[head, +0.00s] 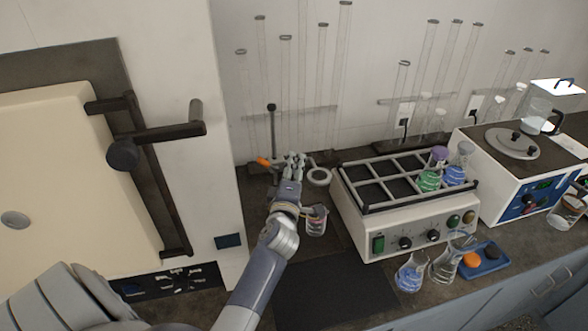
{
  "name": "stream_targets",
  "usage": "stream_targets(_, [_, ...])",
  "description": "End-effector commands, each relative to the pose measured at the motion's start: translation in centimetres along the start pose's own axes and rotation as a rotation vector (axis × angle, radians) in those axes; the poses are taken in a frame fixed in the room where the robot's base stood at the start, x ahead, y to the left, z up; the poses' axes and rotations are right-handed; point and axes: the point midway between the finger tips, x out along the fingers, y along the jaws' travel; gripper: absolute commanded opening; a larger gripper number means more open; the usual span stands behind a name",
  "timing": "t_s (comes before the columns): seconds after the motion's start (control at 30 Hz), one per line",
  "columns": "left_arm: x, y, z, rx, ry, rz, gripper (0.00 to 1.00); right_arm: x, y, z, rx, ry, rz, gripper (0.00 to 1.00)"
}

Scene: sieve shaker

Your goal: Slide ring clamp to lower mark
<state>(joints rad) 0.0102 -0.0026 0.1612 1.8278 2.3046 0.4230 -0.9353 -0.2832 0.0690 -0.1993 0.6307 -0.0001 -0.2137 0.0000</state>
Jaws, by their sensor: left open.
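A thin upright stand rod (273,135) with a dark knob on top rises at the back left of the bench. A pale ring (319,177), which looks like part of the ring clamp, sits low, just right of my left gripper. An orange-tipped piece (264,161) shows just left of the gripper, by the rod. My left gripper (294,157) is open at the lower part of the rod, between the orange piece and the ring. It hides the clamp body, so I cannot tell whether the fingers touch it. No marks on the rod can be made out.
A small beaker (316,221) stands close to my left wrist. A shaker with a rack (395,178) stands to the right, with flasks in it and in front. Tall glass cylinders (322,80) line the wall. A large cream-doored cabinet (80,180) bounds the left.

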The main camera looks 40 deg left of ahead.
Motion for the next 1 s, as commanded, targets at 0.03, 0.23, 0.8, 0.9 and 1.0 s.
stream_targets(0.03, [0.0, 0.0, 0.0, 0.000, 0.000, 0.000, 0.41, 0.0, 0.0, 0.4, -0.001, -0.007, 0.000, 0.40])
stream_targets(0.23, [0.0, 0.0, 0.0, 0.000, 0.000, 0.000, 0.25, -0.1, 0.0, 2.4, -0.003, -0.037, -0.001, 0.40])
stream_targets(0.8, [0.1, -6.0, 1.0, 0.007, -0.002, -0.002, 0.00, 3.7, 0.8, 2.6, -0.007, -0.032, 0.009, 0.40])
stream_targets(0.9, [0.1, -7.8, 1.3, 0.006, -0.002, -0.001, 0.00, 4.8, 0.8, 2.6, -0.007, -0.030, 0.010, 0.40])
stream_targets(1.0, [0.2, -8.9, 1.5, 0.006, -0.002, 0.000, 0.00, 5.4, 0.8, 2.7, -0.006, -0.030, 0.010, 0.40])
